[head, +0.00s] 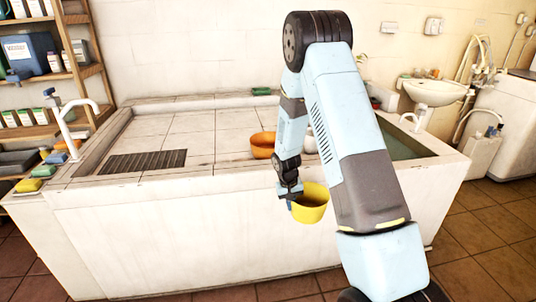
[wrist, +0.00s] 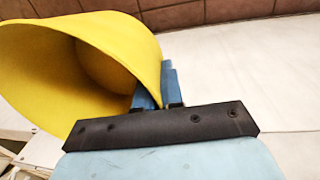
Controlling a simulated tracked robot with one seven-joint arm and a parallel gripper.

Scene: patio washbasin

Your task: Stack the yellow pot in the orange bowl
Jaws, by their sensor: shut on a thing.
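The yellow pot (head: 312,207) is held by my gripper (head: 291,198) in front of the white basin's front wall, near its top edge. My gripper is shut on the pot's left side in the head view. In the wrist view the yellow pot (wrist: 120,40) fills the upper left, and the blue fingers of my gripper (wrist: 160,88) pinch its wall near the rim. The orange bowl (head: 262,145) sits on the tiled basin top, behind and left of the pot, partly hidden by my arm. The bowl is not visible in the wrist view.
A pale round thing (head: 310,144) stands right of the bowl, mostly hidden by my arm. A dark drain grate (head: 143,162) and a white tap (head: 67,122) are at the left. A green item (head: 262,91) lies at the back. The tiles between grate and bowl are clear.

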